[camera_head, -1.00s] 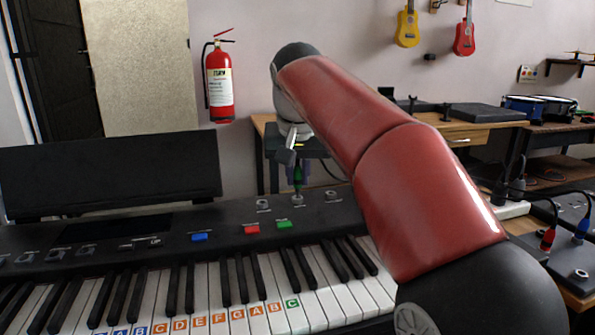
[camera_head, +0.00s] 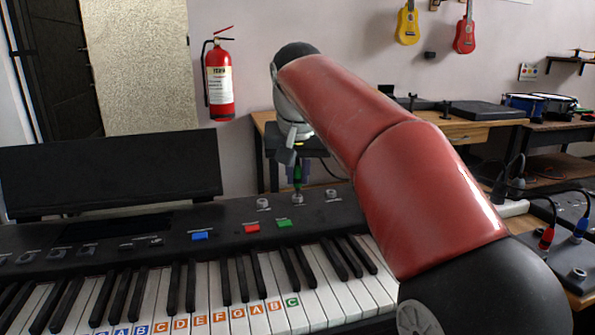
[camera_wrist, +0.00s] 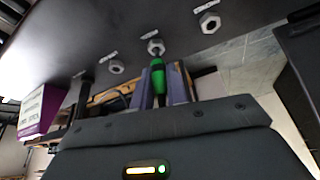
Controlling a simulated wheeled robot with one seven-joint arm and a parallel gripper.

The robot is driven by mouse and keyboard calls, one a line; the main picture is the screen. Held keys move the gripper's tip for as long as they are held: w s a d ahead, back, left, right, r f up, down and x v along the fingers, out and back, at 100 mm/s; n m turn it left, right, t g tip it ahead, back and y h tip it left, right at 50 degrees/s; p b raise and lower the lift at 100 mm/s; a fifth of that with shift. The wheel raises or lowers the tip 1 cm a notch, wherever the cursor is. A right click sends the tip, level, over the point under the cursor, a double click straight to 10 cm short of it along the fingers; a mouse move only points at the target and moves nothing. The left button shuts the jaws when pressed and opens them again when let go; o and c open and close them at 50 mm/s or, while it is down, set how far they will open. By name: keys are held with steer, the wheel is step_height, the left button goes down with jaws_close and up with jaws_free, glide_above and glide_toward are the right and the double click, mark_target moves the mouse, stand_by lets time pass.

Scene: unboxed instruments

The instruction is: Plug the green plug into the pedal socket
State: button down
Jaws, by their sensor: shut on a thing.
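The green plug (camera_wrist: 157,80) is held between the two grey-purple fingers of my gripper (camera_wrist: 161,90), and it also shows in the head view (camera_head: 297,174). My gripper (camera_head: 297,162) hangs over the back of the keyboard's black panel, with the plug pointing down. The plug's tip is at the middle socket (camera_head: 297,198) of a row of round metal sockets; this socket shows in the wrist view (camera_wrist: 155,46). I cannot tell whether the tip is inside or just at the opening. The socket labels are too small to read.
Neighbouring sockets sit left (camera_head: 263,204) and right (camera_head: 332,194) in the head view. A red button (camera_head: 252,228) and green button (camera_head: 285,223) lie in front. A wooden desk (camera_head: 470,138) stands behind. A purple-and-white box (camera_wrist: 40,110) shows in the wrist view.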

steer(key=shift+f+b, duration=0.85)
steer(key=shift+f, duration=0.35)
stand_by(0.4)
